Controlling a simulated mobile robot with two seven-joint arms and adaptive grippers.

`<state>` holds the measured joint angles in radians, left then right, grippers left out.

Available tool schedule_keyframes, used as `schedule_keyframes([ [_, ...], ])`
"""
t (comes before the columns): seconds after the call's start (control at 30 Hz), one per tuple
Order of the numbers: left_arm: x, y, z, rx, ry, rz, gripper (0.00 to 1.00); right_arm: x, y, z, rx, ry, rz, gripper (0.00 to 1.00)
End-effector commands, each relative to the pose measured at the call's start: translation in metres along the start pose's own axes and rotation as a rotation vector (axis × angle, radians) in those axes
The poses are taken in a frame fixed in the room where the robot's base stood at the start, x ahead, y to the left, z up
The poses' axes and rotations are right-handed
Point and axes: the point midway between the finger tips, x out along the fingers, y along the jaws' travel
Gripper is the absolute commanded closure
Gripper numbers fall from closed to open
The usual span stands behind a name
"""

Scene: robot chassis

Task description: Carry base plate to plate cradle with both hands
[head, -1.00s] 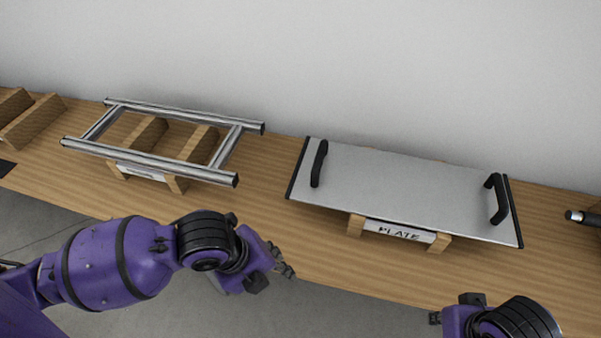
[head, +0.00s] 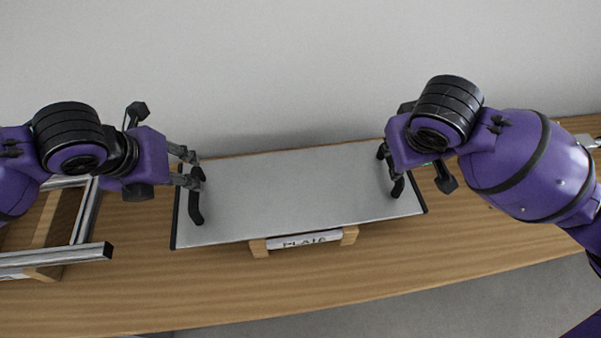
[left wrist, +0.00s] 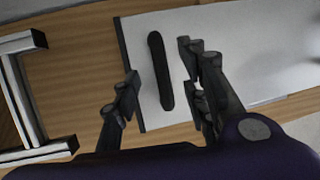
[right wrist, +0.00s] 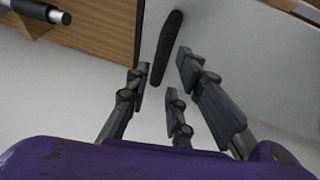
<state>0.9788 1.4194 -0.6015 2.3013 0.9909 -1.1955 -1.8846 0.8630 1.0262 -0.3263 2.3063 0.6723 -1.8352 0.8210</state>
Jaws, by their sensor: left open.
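The base plate (head: 290,195) is a flat silver sheet with dark end strips and two black handles. It lies on a wooden stand with a label reading PLATE (head: 305,240). My left gripper (head: 192,170) is open at the left handle (head: 195,205). In the left wrist view that handle (left wrist: 160,70) shows between the spread fingers (left wrist: 157,72). My right gripper (head: 390,166) is at the right handle (head: 397,187). In the right wrist view its fingers (right wrist: 160,68) are spread, with the handle (right wrist: 165,45) between and just ahead of them. I cannot see either gripper clamped.
A silver tube frame (head: 80,250) stands on wooden supports just left of the plate. A dark cylindrical tool with a silver tip (right wrist: 40,12) lies on the table beyond the plate's right end. The wooden table (head: 330,280) is clear in front; a plain wall stands behind.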

Motion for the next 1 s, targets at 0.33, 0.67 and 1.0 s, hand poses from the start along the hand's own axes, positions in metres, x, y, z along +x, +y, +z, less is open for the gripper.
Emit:
schedule_keyframes([
  [0.33, 0.005, 0.000, -0.001, -0.001, 0.001, -0.001, 0.60, 0.004, 0.000, 0.000, 0.000, -0.001, 0.001, 0.78],
  [0.67, 0.051, -0.001, -0.001, -0.003, 0.003, -0.003, 0.60, 0.051, 0.000, 0.001, 0.001, -0.003, 0.001, 0.78],
  [1.0, 0.078, 0.000, -0.001, -0.001, 0.000, -0.001, 0.60, 0.078, 0.000, 0.000, -0.001, 0.001, 0.000, 0.78],
])
